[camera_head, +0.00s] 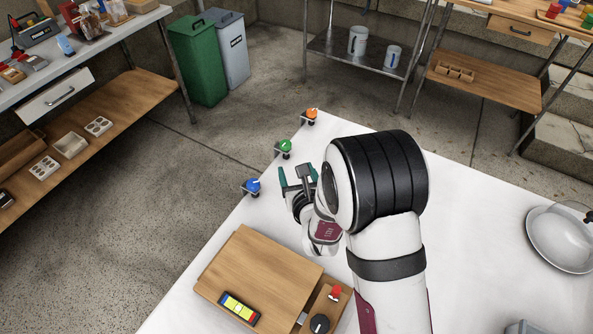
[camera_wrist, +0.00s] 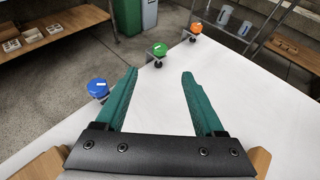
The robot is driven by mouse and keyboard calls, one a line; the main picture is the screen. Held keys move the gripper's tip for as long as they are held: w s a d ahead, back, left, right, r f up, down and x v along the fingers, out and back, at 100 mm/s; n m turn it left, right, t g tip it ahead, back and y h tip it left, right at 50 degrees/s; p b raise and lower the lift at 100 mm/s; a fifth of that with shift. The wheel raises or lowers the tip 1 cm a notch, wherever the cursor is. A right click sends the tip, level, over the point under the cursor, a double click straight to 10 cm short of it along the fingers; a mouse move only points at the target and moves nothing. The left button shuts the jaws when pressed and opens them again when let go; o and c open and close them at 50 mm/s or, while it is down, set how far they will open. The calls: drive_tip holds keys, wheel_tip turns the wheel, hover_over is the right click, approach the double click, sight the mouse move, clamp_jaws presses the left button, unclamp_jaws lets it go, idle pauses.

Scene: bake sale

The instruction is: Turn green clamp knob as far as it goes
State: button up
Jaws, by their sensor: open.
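The green clamp knob (camera_head: 284,146) sits on a small bracket at the left edge of the white table, between a blue knob (camera_head: 252,186) and an orange knob (camera_head: 312,113). A pale mark shows on its top. In the wrist view the green knob (camera_wrist: 158,50) is beyond the fingertips, near the middle. My gripper (camera_head: 294,172) is open and empty, with green fingers. It is over the table just right of the green and blue knobs, apart from both. In the wrist view my gripper (camera_wrist: 160,72) has a wide gap between its fingers, and bare tabletop shows through it.
The white table (camera_head: 470,220) is mostly clear. Green and grey bins (camera_head: 232,50) stand on the floor beyond.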

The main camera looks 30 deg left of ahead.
drive_tip(key=n+g+y, duration=0.3)
drive_tip(key=n+g, duration=0.1)
approach(286, 143)
drive_tip(key=x, duration=0.8)
drive_tip(key=shift+a+f, duration=0.15)
drive_tip(key=shift+a, duration=0.1)
clamp_jaws()
